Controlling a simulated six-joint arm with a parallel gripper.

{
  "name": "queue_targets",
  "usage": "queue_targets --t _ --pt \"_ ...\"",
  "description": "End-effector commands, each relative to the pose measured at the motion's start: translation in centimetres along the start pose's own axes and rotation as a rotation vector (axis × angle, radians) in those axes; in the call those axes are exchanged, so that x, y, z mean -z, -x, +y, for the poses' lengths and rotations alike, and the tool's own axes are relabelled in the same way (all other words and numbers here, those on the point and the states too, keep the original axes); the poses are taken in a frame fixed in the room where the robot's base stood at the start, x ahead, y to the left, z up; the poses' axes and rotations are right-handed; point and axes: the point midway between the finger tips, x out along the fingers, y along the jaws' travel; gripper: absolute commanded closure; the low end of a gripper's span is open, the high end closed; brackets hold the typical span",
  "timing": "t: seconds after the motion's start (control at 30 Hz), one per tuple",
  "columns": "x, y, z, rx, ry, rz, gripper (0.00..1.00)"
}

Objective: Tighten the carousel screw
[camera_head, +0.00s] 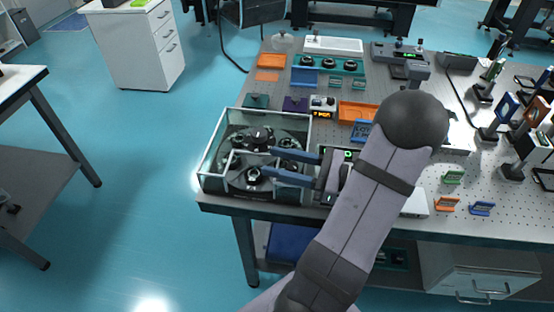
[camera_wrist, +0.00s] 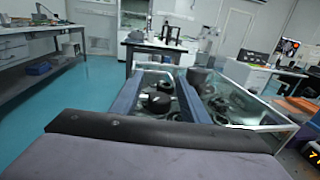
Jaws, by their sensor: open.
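A clear-walled box (camera_head: 214,142) with a dark round carousel inside stands at the table's front left corner. Several black round knobs show in it. One knob (camera_head: 253,176) is near the front wall and another (camera_head: 258,135) is farther back. I cannot tell which one is the carousel screw. My gripper (camera_head: 267,163) reaches in from the right, its two blue fingers spread apart and empty, over the front part of the box. In the wrist view, a black knob (camera_wrist: 159,101) shows between the fingers, and a taller dark knob (camera_wrist: 199,76) stands beyond the right finger. Contact is not visible.
Orange tray (camera_head: 358,112), small display device (camera_head: 322,106) and a green rack with knobs (camera_head: 328,63) lie behind the box. Optics mounts (camera_head: 483,90) crowd the table's right side. The floor (camera_head: 150,200) left of the table is clear.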

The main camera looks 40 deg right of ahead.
Motion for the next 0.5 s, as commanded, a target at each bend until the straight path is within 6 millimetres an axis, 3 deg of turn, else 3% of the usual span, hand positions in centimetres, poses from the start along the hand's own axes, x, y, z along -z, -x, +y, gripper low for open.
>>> queue_targets --t 0.37,0.4,0.5 --pt "0.05 -0.71 0.03 0.0 0.0 0.0 0.59" --pt "0.04 -0.71 0.03 0.0 0.0 0.0 0.61" --pt "0.04 -0.7 0.03 0.0 0.0 0.0 0.85"
